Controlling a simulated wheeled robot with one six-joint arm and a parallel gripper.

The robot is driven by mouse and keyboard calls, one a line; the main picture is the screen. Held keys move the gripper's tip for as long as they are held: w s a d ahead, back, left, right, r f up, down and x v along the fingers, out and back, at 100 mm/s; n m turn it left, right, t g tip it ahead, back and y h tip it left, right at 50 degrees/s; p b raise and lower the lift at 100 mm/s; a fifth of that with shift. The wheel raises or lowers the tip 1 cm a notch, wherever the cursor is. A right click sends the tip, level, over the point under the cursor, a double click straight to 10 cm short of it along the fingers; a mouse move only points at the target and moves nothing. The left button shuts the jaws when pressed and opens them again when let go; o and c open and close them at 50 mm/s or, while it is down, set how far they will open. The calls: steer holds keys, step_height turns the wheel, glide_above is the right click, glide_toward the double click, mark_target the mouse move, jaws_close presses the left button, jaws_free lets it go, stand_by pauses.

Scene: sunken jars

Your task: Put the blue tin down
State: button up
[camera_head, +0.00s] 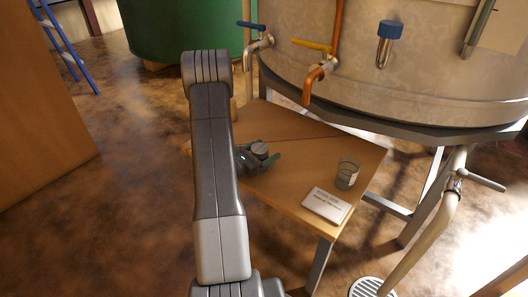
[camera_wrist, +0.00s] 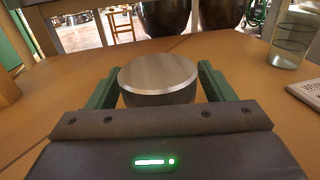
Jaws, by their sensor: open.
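A round tin with a silver-grey lid (camera_wrist: 158,72) stands upright between the two green fingers of my gripper (camera_wrist: 160,84) in the wrist view. Its side looks dark grey; I cannot make out blue on it. The fingers are open, one on each side, with narrow gaps by the lid. The tin's base is hidden behind the gripper body. In the head view the tin's lid (camera_head: 260,148) shows over the wooden table (camera_head: 300,160), with my gripper (camera_head: 262,159) around it, partly hidden by my arm.
A clear glass (camera_head: 347,175) stands on the table to the right, behind a white printed card (camera_head: 327,205). A big metal tank (camera_head: 400,75) with taps stands behind the table.

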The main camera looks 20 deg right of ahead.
steer(key=shift+r, duration=0.1)
steer(key=shift+a, duration=0.15)
steer(key=p+v, duration=0.1)
steer(key=v, duration=1)
steer(key=shift+s+a+p, duration=0.2)
steer(key=shift+a+p, duration=0.1)
steer(key=shift+p, duration=0.05)
steer(key=b+x, duration=0.1)
steer(key=x, duration=1.1)
steer(key=shift+b, duration=0.35)
steer(key=shift+s+a, duration=0.1)
